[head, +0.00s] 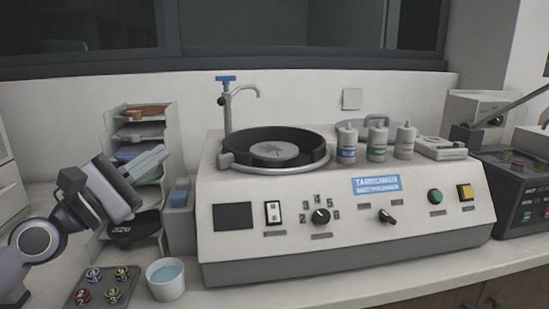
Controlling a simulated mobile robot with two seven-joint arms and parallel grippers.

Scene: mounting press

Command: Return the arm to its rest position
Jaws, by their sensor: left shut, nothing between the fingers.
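My left gripper (152,163) and its arm come in from the left in the head view. The gripper is shut and empty, held up in front of the paper-tray rack, with its fingers pointing right and slightly up. It is apart from the grey polishing machine (290,245). My right gripper is not in view.
The machine carries a round bowl (315,160) and several bottles, one being a grey bottle (347,142). A rack (172,125) stands behind my gripper. A white cup (166,279) and a tray of small round samples (73,299) sit below it. A dark control box (516,185) is at right.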

